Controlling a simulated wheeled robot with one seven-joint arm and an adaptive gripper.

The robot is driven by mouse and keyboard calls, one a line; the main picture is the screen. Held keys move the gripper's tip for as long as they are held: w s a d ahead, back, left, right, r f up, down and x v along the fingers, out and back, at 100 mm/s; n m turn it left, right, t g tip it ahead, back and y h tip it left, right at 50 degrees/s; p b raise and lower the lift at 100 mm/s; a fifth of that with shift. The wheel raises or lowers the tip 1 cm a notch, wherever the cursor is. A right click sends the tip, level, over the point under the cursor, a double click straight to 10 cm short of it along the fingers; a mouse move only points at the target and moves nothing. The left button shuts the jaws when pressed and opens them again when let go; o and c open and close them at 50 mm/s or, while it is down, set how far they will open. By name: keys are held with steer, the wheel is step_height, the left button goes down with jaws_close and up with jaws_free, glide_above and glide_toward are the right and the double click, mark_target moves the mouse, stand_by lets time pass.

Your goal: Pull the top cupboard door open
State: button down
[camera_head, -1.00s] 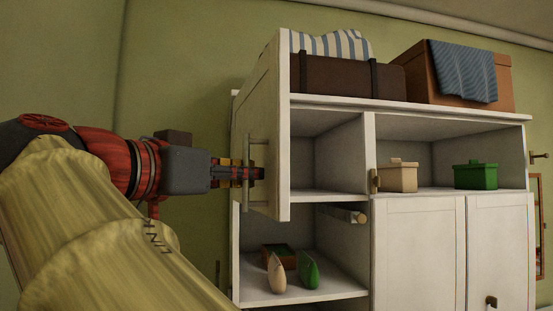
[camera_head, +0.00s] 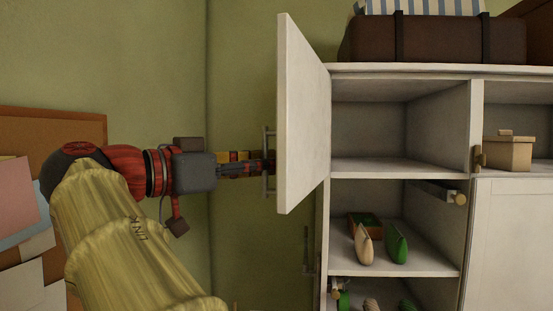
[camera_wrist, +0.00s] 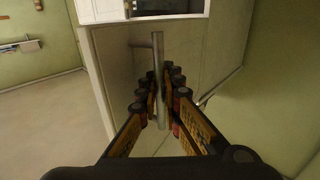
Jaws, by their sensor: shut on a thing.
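The top cupboard door (camera_head: 304,115) is a white panel. It stands swung out on the left of the upper compartment, and the compartment inside is in view. Its bar handle (camera_head: 266,160) is metal and upright on the door's outer face. My gripper (camera_head: 268,165) reaches in from the left and is shut on this handle. In the wrist view the handle (camera_wrist: 158,60) runs between the fingers of my gripper (camera_wrist: 160,95), with the door's face behind it.
The white cupboard (camera_head: 395,168) has an empty upper left compartment. A lower shelf holds a tan shoe (camera_head: 364,244) and a green shoe (camera_head: 396,245). A dark suitcase (camera_head: 432,40) lies on top. A tan box (camera_head: 508,153) stands in the right compartment. A pinboard (camera_head: 22,125) hangs at left.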

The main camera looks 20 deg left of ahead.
steer(key=c, duration=2)
jaws_free()
steer(key=shift+c, duration=0.2)
steer(key=shift+s, duration=0.1)
steer(key=v, duration=1.2)
